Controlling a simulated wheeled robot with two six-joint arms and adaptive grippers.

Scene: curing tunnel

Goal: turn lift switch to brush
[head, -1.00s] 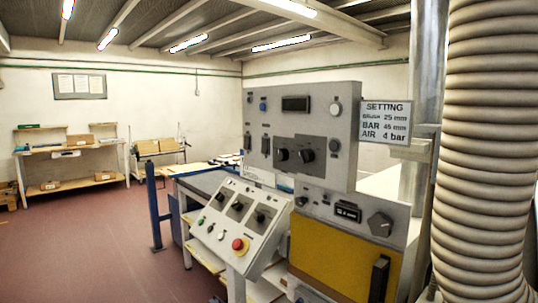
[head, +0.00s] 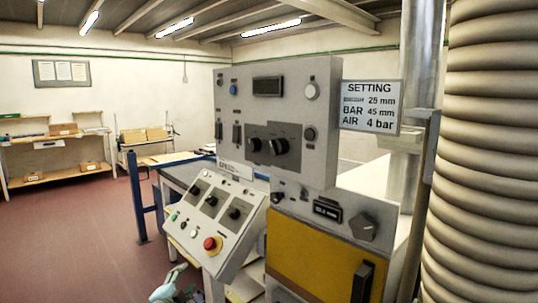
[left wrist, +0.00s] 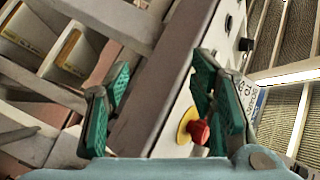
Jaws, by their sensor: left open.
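The sloped console (head: 212,222) carries three black rotary switches on dark plates: a left one (head: 194,190), a middle one (head: 211,201) and a right one (head: 235,213). Their labels are too small to read, so I cannot tell which is the lift switch. My left gripper (head: 178,288) shows at the bottom edge of the head view, below and in front of the console. In the left wrist view my left gripper (left wrist: 158,105) is open and empty, its green-padded fingers apart. My right gripper is not in view.
A red emergency button (head: 210,243) sits low on the console; it shows near a finger in the left wrist view (left wrist: 199,132). An upright panel (head: 290,95) stands behind, with a setting sign (head: 370,106). A ribbed hose (head: 478,150) fills the right. Open floor lies left.

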